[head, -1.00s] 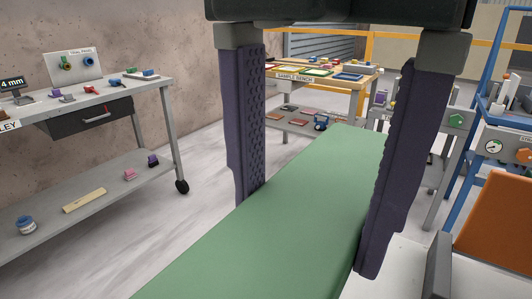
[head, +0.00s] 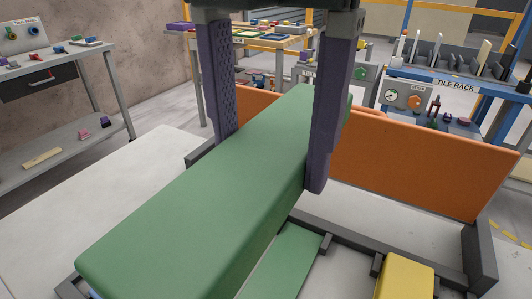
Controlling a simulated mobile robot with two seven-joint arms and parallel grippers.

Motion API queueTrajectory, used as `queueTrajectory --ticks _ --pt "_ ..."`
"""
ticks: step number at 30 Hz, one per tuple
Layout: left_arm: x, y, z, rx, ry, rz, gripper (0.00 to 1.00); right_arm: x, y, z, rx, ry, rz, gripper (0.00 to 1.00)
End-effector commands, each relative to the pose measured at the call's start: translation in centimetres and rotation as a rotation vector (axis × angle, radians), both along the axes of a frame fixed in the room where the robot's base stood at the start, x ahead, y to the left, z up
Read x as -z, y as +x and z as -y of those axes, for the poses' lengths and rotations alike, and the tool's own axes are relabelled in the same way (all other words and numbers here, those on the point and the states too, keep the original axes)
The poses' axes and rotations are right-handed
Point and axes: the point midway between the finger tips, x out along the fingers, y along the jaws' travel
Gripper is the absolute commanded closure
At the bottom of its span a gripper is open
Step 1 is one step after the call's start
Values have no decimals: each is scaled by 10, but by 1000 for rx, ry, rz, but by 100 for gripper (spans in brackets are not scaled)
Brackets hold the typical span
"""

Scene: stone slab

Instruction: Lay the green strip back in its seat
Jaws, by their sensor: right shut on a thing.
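The green strip (head: 190,215) is a long block that fills the middle and lower left of the head view. My right gripper (head: 268,165) is shut on it, one dark purple finger on each side near its far end. The strip is held above a white slab with dark grey rails (head: 348,237). Below and right of it, a flat green area (head: 282,265) lies between rails; the held strip hides part of it, and I cannot tell whether it is a seat floor or another piece. My left gripper is not in view.
An orange panel (head: 425,158) stands behind the strip. A yellow block (head: 405,280) sits at the lower right. A blue tile rack (head: 455,85) stands at the back right, a grey shelved trolley (head: 60,130) at the left. The pale slab surface (head: 90,205) at left is clear.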

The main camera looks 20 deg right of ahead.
Motion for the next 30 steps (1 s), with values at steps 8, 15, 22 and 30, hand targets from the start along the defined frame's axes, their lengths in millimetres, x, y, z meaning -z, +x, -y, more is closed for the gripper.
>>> queueTrajectory --ticks 8,15,22,30 --pt "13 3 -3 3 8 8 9 56 -1 1 3 -2 -5 100" --pt "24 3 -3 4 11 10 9 123 -1 1 1 -1 -3 100" --pt "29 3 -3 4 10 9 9 155 0 0 0 1 0 100" --pt "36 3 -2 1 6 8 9 184 -1 1 1 -1 -2 100"
